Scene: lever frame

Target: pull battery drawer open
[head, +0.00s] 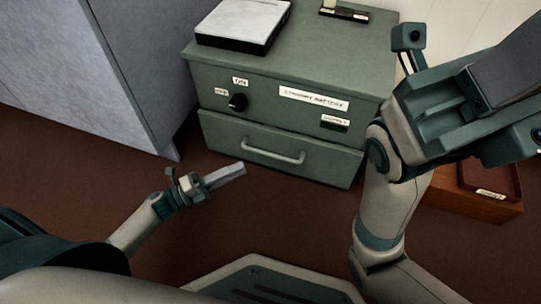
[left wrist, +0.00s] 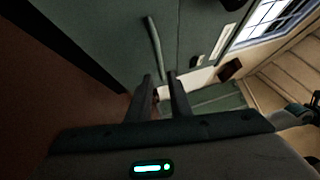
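The battery drawer (head: 232,136) is the lower front of a green cabinet (head: 262,108) and looks closed. Its pale bar handle (head: 273,152) runs across the front. In the left wrist view the handle (left wrist: 153,46) lies beyond the fingertips. My left gripper (head: 240,169) is in front of the drawer, to the lower left of the handle and apart from it. Its fingers (left wrist: 159,77) stand apart in the left wrist view, with nothing seen between them. My right arm's end (head: 455,105) is raised at the right, close to the head camera; its fingers cannot be made out.
The cabinet's upper front has a black knob (head: 237,102) and labels. A silver-topped box (head: 243,22) sits on top. A grey cabinet (head: 115,70) stands left. An orange-brown box (head: 470,198) lies on the floor at right, partly behind my right arm. Brown floor before the drawer is clear.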

